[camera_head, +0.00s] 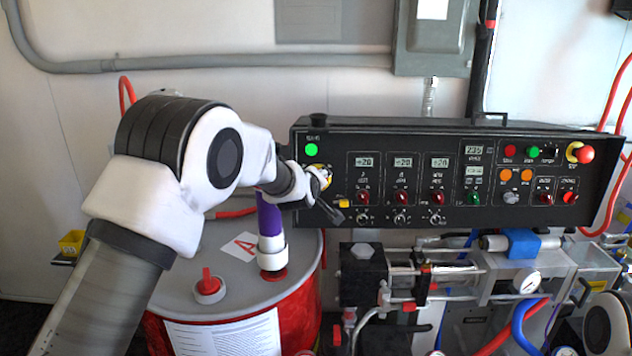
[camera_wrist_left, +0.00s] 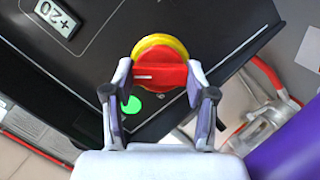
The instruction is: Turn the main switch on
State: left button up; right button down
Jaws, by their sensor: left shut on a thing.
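The main switch (camera_wrist_left: 160,62) is a red rotary knob on a round yellow base at the left end of the black control panel (camera_head: 460,212). Its red handle lies level across the left wrist view, with a white mark toward its left end. My left gripper (camera_wrist_left: 159,76) has one finger on each side of the red handle and is shut on it. In the head view, my left wrist and gripper mostly cover the switch, and only some yellow (camera_head: 322,172) shows. A green lamp (camera_head: 311,149) near the switch is lit. My right gripper is out of view.
A red drum (camera_head: 300,296) with a grey lid stands below my left arm, with a purple pump tube (camera_head: 269,218) rising from it beside my wrist. Pump hardware and hoses (camera_head: 450,275) fill the space under the panel. An emergency stop button (camera_head: 585,154) sits far right.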

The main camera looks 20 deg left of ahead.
pick_arm(q)
jog(key=o, duration=1.2)
jog(key=shift+c, duration=0.2)
jog(key=a+v, duration=0.1)
jog(key=v, duration=1)
jog(key=shift+s+d+r, duration=0.15)
jog(key=shift+s+d, duration=0.3)
jog(key=shift+d, duration=0.05)
